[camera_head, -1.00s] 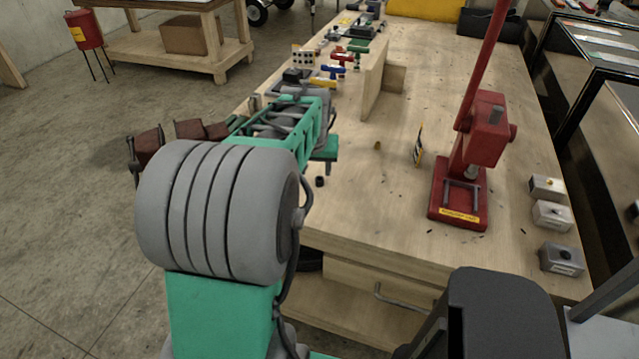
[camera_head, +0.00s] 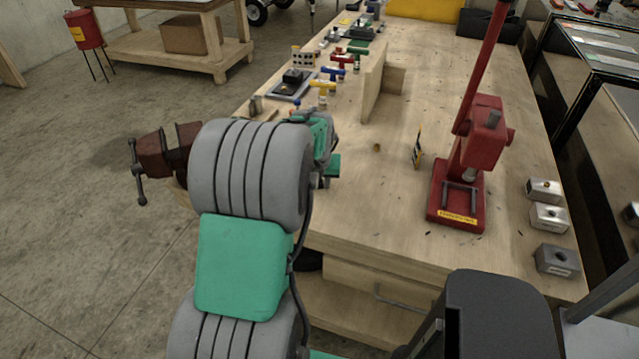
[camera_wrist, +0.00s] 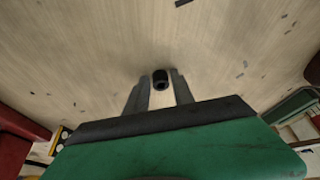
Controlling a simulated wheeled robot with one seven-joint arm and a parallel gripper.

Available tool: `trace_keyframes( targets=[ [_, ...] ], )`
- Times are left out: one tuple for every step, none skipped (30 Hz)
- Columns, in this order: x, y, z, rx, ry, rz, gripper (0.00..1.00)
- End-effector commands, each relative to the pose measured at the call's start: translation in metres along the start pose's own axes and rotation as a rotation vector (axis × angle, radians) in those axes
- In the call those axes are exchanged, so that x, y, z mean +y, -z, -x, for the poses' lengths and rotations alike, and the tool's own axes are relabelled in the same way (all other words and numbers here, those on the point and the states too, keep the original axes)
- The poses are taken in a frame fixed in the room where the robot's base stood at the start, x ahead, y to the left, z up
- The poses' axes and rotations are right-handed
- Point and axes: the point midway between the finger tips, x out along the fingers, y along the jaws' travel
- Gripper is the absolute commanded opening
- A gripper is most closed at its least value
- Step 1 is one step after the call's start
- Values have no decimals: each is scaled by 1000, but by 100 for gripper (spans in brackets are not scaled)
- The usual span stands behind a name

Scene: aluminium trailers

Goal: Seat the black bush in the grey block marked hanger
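The black bush (camera_wrist: 160,79) is a small dark ring, seen end-on in the wrist view over the pale bench top. My gripper (camera_wrist: 160,83) has one finger on each side of it, with thin gaps between the fingertips and the bush. In the head view my arm reaches over the bench's near left edge, and the bush cannot be made out there. Grey blocks stand in a row at the bench's right edge: a back block (camera_head: 543,189), a middle block (camera_head: 549,217) and a front block (camera_head: 557,260) with a dark hole on top. Their labels are too small to read.
A red arbor press (camera_head: 466,170) stands between my gripper and the blocks. A small yellow-black sign (camera_head: 417,150), a small brass piece (camera_head: 377,147) and an upright wooden board (camera_head: 374,85) stand farther back. A vise (camera_head: 165,155) is at the left edge. The front middle is clear.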

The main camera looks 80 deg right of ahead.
Motion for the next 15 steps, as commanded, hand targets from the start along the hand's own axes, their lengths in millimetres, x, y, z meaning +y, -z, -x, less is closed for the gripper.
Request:
trace_keyframes(
  targets=[
    [0, 0, 0, 0, 0, 0, 25],
    [0, 0, 0, 0, 0, 0, 22],
    [0, 0, 0, 0, 0, 0, 19],
    [0, 0, 0, 0, 0, 0, 16],
    [0, 0, 0, 0, 0, 0, 14],
    [0, 0, 0, 0, 0, 0, 11],
    [0, 0, 0, 0, 0, 0, 8],
    [0, 0, 0, 0, 0, 0, 6],
    [0, 0, 0, 0, 0, 0, 2],
    [0, 0, 0, 0, 0, 0, 0],
    [0, 0, 0, 0, 0, 0, 0],
    [0, 0, 0, 0, 0, 0, 0],
    [0, 0, 0, 0, 0, 0, 0],
    [0, 0, 0, 0, 0, 0, 0],
    [0, 0, 0, 0, 0, 0, 0]
  ],
)
